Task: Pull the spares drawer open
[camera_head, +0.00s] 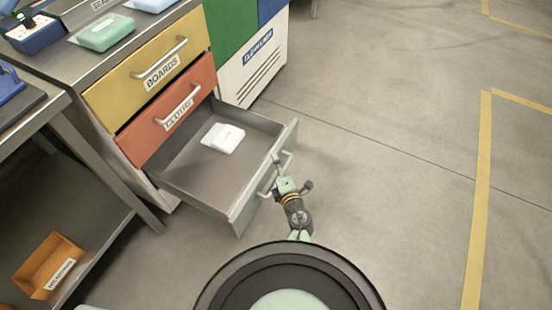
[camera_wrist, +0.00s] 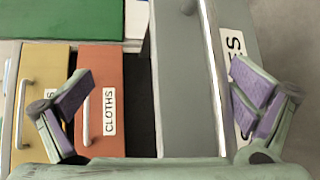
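The grey bottom drawer (camera_head: 190,180) stands pulled well out from the cabinet in the head view, with a white packet (camera_head: 223,138) lying inside. Its bar handle (camera_head: 284,165) is on the front panel. My gripper (camera_head: 284,182) is at that front, close beside the handle; whether it touches cannot be told. In the wrist view my gripper (camera_wrist: 160,80) has its fingers spread wide, with the grey drawer (camera_wrist: 180,105) between them and nothing clamped. A white label (camera_wrist: 238,60) ending in "ES" is partly hidden by the right finger.
Above are the shut yellow boards drawer (camera_head: 140,80) and the shut orange cloths drawer (camera_head: 150,135). A metal table (camera_head: 60,120) stands at the left, with an orange bin (camera_head: 50,262) on its lower shelf. The floor (camera_head: 400,170) at the right is clear.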

